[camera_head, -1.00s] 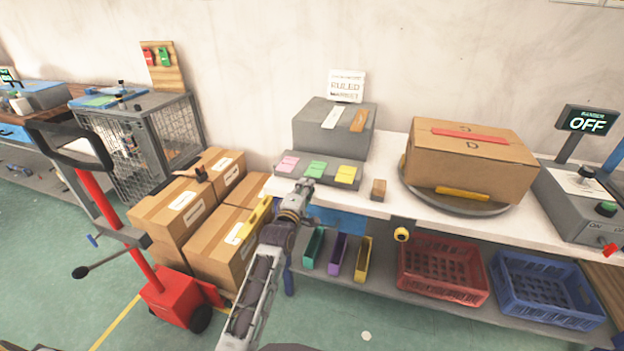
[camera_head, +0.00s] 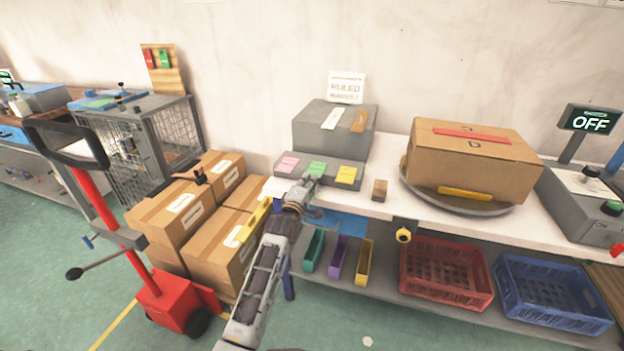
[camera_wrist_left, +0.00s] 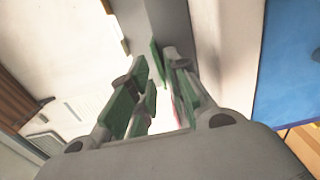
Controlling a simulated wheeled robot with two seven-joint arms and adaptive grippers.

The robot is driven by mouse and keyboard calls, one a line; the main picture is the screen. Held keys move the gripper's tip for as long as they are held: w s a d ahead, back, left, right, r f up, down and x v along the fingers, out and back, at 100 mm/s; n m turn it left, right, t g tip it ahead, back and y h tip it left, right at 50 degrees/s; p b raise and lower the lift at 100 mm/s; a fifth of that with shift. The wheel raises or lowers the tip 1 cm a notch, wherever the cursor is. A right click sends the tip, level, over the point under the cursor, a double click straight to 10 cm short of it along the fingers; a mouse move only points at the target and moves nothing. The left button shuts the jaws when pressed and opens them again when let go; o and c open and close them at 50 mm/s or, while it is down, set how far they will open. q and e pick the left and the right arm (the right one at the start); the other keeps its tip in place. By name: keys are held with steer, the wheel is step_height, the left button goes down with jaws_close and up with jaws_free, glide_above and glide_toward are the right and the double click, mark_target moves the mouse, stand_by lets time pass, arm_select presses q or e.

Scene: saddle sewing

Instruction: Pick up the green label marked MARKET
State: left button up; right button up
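The green label (camera_head: 317,168) lies in the middle of a low grey holder (camera_head: 331,179) on the white workbench, between a pink label (camera_head: 288,164) and a yellow label (camera_head: 345,174). Its lettering is too small to read. My left gripper (camera_head: 312,181) is at the near edge of the green label and covers part of it. In the left wrist view my left gripper (camera_wrist_left: 155,66) has its green-padded fingers apart, with a thin green piece (camera_wrist_left: 157,60) between the tips. Whether the fingers touch the label I cannot tell. My right gripper is not in view.
A grey box (camera_head: 335,128) stands behind the holder. A small brown block (camera_head: 379,190) and a large carton (camera_head: 470,160) on a turntable are to the right. Stacked cartons (camera_head: 180,210) stand left of the bench.

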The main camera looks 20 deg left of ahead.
mark_target(312, 172)
arm_select(q)
steer(key=shift+w, duration=1.3)
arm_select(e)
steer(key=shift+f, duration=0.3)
arm_select(q)
steer(key=shift+c, duration=0.4)
jaws_close()
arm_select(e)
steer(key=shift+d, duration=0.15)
arm_select(q)
steer(key=shift+r, duration=0.1)
steer(key=shift+d+r+p, duration=0.15)
steer(key=shift+r+p, duration=1.1)
steer(key=shift+p, duration=0.2)
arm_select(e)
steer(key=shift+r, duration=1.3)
